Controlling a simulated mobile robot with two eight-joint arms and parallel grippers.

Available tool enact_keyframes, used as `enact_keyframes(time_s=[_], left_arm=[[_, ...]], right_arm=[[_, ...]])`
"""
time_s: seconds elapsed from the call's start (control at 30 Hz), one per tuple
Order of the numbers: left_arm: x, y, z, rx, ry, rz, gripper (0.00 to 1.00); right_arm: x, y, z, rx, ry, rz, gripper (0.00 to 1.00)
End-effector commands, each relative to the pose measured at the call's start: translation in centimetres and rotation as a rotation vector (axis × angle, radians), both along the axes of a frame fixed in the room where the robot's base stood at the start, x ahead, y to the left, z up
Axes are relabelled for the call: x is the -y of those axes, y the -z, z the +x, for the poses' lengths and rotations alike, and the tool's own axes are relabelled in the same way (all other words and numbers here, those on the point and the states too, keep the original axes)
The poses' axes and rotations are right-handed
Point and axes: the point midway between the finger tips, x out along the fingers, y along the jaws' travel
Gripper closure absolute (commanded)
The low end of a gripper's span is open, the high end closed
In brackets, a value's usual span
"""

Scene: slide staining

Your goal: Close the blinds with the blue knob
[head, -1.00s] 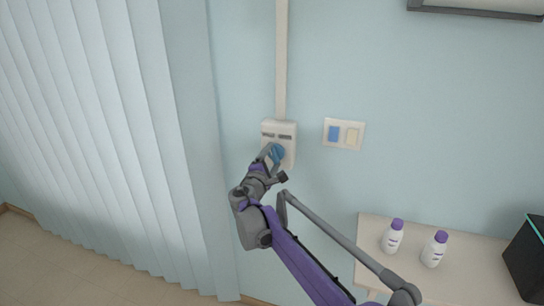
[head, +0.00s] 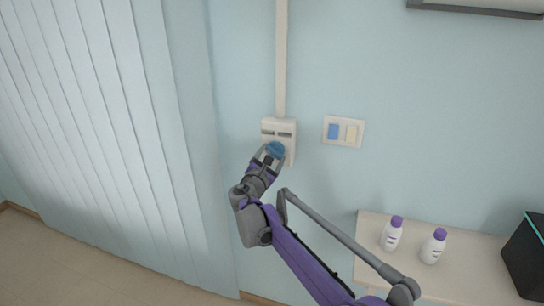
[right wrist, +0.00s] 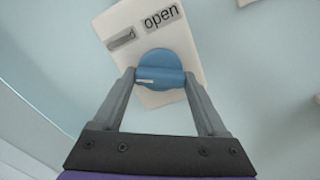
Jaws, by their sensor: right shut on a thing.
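The blue knob (head: 276,149) sits on a white wall box (head: 279,127) below a vertical conduit. My right gripper (head: 268,153) is shut on the knob, with one finger on each side of it. In the right wrist view, the knob (right wrist: 160,65) shows a white mark on the left part of its grip bar, between the fingers. The box has two grey labels there; the right one reads "open" and the left one is hard to read. The vertical blinds (head: 85,130) hang at the left, their slats side by side with thin dark lines between them. My left gripper is not in view.
A switch plate (head: 343,132) with a blue and a cream switch is right of the box. A pale table (head: 375,226) at lower right bears two white bottles with purple caps (head: 392,234) and a dark box (head: 525,258).

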Motion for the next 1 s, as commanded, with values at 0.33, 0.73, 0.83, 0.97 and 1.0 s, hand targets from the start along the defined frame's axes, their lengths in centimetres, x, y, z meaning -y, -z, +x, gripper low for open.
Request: enact_keyframes(time_s=[0.33,0.73,0.83,0.97,1.0], left_arm=[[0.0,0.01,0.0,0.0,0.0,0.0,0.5],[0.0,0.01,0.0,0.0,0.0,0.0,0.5],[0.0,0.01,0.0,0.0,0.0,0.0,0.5],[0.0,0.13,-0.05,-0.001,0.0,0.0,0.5],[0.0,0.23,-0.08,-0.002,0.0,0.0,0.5]], right_arm=[[-0.02,0.0,-0.01,-0.006,-0.001,-0.02,0.81],[-0.01,0.01,-0.01,-0.006,0.0,-0.018,0.0],[-0.01,0.01,-0.01,-0.006,0.0,-0.018,0.0],[-0.17,0.02,-0.39,-0.006,-0.001,-0.017,0.0],[-0.31,0.05,-0.73,-0.006,-0.001,-0.017,0.0]])
